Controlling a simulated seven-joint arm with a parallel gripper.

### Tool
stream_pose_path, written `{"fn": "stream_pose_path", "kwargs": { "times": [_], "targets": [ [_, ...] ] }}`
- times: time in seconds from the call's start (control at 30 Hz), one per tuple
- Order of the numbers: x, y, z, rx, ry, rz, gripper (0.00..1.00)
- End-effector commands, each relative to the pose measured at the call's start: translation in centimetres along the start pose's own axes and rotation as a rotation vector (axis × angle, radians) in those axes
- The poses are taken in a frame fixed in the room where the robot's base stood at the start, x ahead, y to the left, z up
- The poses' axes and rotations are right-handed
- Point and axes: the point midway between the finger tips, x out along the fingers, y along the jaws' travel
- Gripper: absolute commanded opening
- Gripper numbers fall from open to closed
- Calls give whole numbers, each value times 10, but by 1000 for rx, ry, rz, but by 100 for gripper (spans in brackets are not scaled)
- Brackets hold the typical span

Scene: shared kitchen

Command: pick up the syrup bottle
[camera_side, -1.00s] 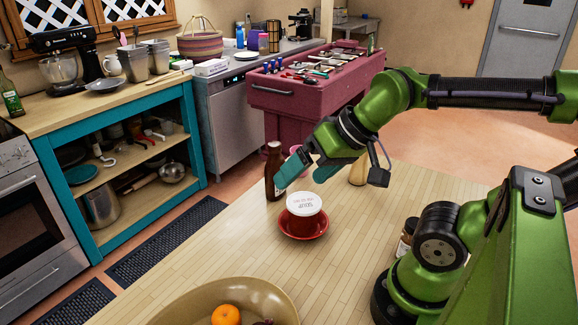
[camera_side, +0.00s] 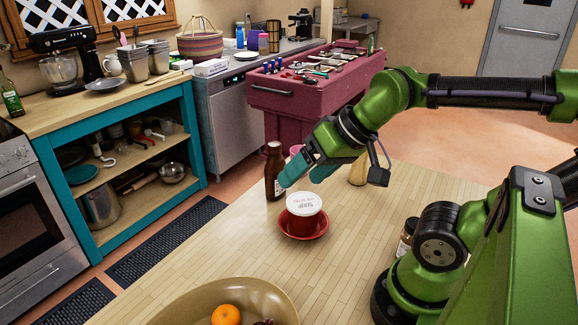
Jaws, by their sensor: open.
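The syrup bottle (camera_side: 273,165) appears to be the tall dark brown bottle with a pale cap, standing upright near the far left edge of the wooden table. My gripper (camera_side: 304,180) is open, with its teal fingers pointing down and left. One finger lies just right of the bottle and overlaps its lower right side in the picture. I cannot tell whether they touch. The bottle is not between the fingers as far as I can see.
A red container with a white lid (camera_side: 303,204) stands on a red saucer (camera_side: 301,235) in front of the gripper. A large bowl (camera_side: 185,303) with an orange (camera_side: 226,315) is at the near edge. A small jar (camera_side: 406,237) is beside my base. The table middle (camera_side: 345,255) is clear.

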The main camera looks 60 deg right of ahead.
Motion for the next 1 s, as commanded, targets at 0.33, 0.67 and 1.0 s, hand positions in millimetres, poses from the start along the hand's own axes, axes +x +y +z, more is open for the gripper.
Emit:
{"fn": "stream_pose_path", "kwargs": {
  "times": [0.33,0.67,1.0],
  "targets": [
    [11,19,-16,81,-26,63,77],
    [27,108,-154,7,-136,207,77],
    [14,147,-225,-437,-213,169,77]
  ]
}}
